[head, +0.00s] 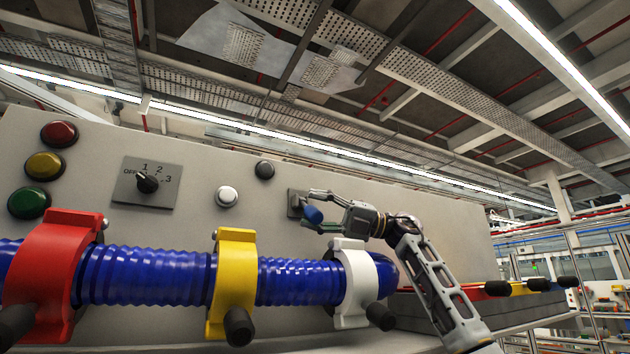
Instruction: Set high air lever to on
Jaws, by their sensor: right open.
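My right gripper (310,210) is open at the grey control panel (235,185), its arm coming up from the lower right. A small blue knob (313,214) shows between its two fingers, in front of a small dark switch plate (296,203). I cannot tell whether the fingers touch the knob. No label is readable there, so I cannot tell if this is the high air lever or which way it is set. My left gripper is not in view.
A blue corrugated hose (150,276) runs below, held by red (45,265), yellow (235,275) and white (358,280) clamps. A rotary selector (148,183) and several push buttons (58,134) sit left. Black-ended handles (538,284) stick out at the right.

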